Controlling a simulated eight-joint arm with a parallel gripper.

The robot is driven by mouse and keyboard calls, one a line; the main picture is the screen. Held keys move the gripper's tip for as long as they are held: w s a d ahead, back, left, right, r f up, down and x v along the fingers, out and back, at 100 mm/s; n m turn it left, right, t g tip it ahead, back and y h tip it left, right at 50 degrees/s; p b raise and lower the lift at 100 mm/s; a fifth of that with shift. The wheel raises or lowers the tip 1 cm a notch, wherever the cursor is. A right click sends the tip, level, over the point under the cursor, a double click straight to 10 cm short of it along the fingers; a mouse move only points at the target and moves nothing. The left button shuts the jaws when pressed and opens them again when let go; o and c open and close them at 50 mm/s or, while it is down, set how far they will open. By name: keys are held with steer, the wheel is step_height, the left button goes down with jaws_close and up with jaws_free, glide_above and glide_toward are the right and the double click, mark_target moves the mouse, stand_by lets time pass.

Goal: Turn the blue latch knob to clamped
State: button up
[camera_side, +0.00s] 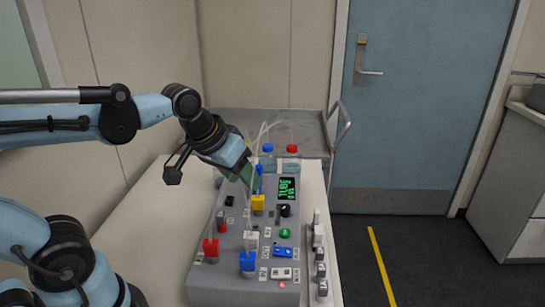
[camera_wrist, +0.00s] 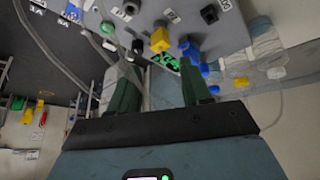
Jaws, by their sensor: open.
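My gripper (camera_side: 247,178) hangs over the far left part of the grey panel, tilted down, its jaws open and empty. In the wrist view, its two green fingers (camera_wrist: 158,70) stand apart with the panel beyond them. Several blue parts show, and I cannot tell for certain which is the latch knob. A blue part (camera_side: 258,182) stands close beside the fingers, partly hidden. A blue block-like knob (camera_side: 248,262) is at the near end, and a flat blue part (camera_side: 283,252) lies to its right.
The grey panel (camera_side: 207,285) carries a yellow block (camera_side: 258,202), a red knob (camera_side: 211,248), a black knob (camera_side: 285,211), and a lit display (camera_side: 287,188). Blue-capped (camera_side: 267,149) and red-capped (camera_side: 292,150) bottles with tubing stand behind it. The white table is bare left of the panel.

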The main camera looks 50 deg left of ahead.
steer(key=w+a+r+n+g, duration=0.3)
steer(key=w+a+r+n, duration=0.1)
steer(key=w+r+n, duration=0.15)
steer(key=n+g, duration=0.3)
steer(key=n, duration=0.4)
glide_above(259, 165)
step_height(259, 165, down, 12)
steer(key=shift+s+d+r, duration=0.1)
steer(key=shift+s+r, duration=0.05)
steer(key=shift+r, duration=0.05)
jaws_close()
